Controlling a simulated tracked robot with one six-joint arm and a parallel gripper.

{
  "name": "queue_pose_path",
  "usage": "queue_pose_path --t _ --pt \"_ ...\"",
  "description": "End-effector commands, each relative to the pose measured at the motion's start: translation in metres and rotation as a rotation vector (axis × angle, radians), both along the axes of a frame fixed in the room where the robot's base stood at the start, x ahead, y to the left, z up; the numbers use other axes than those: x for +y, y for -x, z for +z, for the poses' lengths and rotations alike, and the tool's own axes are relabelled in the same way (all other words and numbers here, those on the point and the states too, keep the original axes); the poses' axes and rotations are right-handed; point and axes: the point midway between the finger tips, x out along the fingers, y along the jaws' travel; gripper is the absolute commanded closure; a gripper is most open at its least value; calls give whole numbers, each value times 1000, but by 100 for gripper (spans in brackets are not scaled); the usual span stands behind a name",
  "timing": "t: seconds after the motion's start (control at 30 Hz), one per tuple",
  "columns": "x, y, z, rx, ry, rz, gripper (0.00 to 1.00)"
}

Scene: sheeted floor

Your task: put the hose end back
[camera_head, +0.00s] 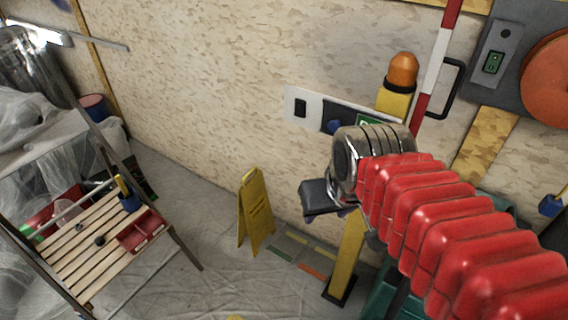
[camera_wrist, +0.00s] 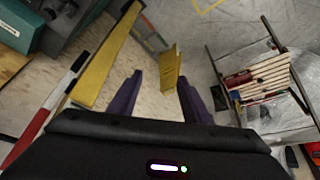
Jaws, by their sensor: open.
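I cannot make out a hose end for certain in either view. A blue block (camera_head: 551,205) with a thin yellow piece above it shows at the right edge of the head view; I cannot tell what it is. A large orange-red disc (camera_head: 550,80) is on the dark wall panel at the upper right. My gripper (camera_wrist: 160,76) is open, its two dark fingers apart with nothing between them. In the head view its dark body (camera_head: 320,197) is in front of the wall, and my arm hides part of what is behind.
A yellow post (camera_head: 345,255) with an orange beacon (camera_head: 403,70) and a red-white pole (camera_head: 436,60) stand by the wall. A yellow folding sign (camera_head: 256,212) stands on the floor. A slatted bench (camera_head: 90,250) with a red tray (camera_head: 140,232) is at left.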

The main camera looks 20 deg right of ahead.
Motion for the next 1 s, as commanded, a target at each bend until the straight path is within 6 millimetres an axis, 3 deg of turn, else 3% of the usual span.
queue_pose_path --t 0.1,0.23,1.0 --pt "23 14 4 -40 -6 52 56" --pt "36 23 5 -62 -12 81 56" --pt "38 25 4 -65 -14 86 58"
